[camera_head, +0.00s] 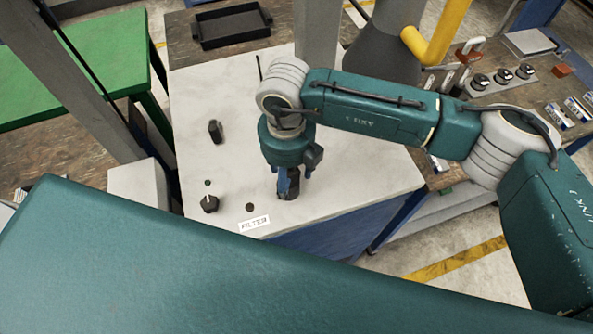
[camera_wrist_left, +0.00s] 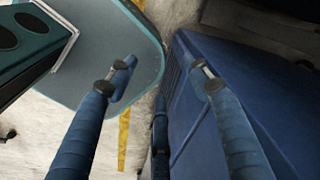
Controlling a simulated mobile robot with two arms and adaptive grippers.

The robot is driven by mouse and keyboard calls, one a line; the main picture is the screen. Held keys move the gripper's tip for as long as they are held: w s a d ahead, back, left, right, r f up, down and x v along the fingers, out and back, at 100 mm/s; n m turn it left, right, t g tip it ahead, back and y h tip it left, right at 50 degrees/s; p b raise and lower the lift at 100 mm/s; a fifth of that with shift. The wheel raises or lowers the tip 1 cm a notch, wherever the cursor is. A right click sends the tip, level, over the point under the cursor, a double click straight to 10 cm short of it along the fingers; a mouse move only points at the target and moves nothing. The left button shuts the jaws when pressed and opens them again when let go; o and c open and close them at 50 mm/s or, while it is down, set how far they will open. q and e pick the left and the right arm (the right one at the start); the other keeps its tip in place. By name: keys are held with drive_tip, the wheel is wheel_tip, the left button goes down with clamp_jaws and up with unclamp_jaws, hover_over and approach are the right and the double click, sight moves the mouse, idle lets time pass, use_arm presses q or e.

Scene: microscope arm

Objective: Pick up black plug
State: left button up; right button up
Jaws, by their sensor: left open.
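On the pale top of the bench, a small black upright piece (camera_head: 215,131), possibly the black plug, stands left of my right gripper. A black knob-like piece (camera_head: 209,204) with a light mark sits nearer the front. My right gripper (camera_head: 287,186) points down over the bench top, right of both pieces and apart from them. Dark parts show at its fingertips; I cannot tell whether it holds something. My left gripper (camera_wrist_left: 163,72) shows only in the left wrist view. Its two blue fingers are wide apart, beside a dark blue panel, with no object seen between the tips.
A label reading FILTER (camera_head: 254,224) lies near the front edge of the bench top (camera_head: 350,180). A black tray (camera_head: 231,26) sits at the back. A green table (camera_head: 110,60) stands left, and a cluttered wooden bench (camera_head: 550,92) right. A grey post (camera_head: 317,35) rises behind.

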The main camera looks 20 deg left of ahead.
drive_tip(key=shift+w, duration=0.35)
drive_tip(key=shift+s+a, duration=0.1)
drive_tip(key=shift+a, duration=0.1)
drive_tip(key=shift+s, duration=0.2)
drive_tip(key=shift+c, duration=1.4)
drive_tip(key=shift+s+r, duration=0.1)
drive_tip(key=shift+r, duration=0.05)
drive_tip(key=c, duration=0.4)
clamp_jaws()
use_arm(q)
drive_tip(key=shift+s+a, duration=0.45)
drive_tip(key=shift+a, duration=0.15)
drive_tip(key=shift+w+d, duration=0.15)
drive_tip(key=shift+w, duration=0.05)
use_arm(e)
drive_tip(key=shift+d, duration=0.1)
